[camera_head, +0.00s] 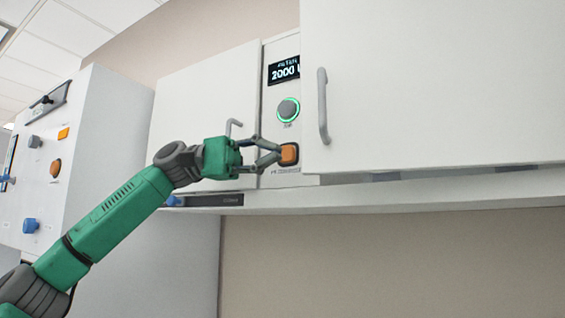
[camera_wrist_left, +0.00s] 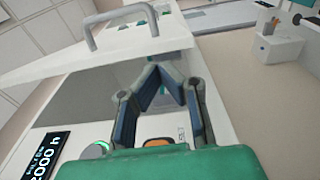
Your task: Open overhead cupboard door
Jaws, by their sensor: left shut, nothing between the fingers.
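The overhead cupboard has a large white right door (camera_head: 430,80) with a grey bar handle (camera_head: 322,105) near its left edge. This door stands ajar, its handle edge out from the control panel (camera_head: 270,110). In the left wrist view the door's handle (camera_wrist_left: 120,25) is at the top, with a grey gap below the door. My left gripper (camera_head: 280,153) is shut and empty in front of the panel's orange button (camera_head: 290,154), left of and below the handle. The fingertips also show in the left wrist view (camera_wrist_left: 158,72); whether they touch anything is unclear. My right gripper is not visible.
A smaller white left door (camera_head: 190,100) with its own handle looks closed. The panel carries a lit display (camera_head: 284,70) and a green-ringed round knob (camera_head: 288,109). A white cabinet with coloured knobs (camera_head: 90,140) stands at the left. The wall below the cupboard is clear.

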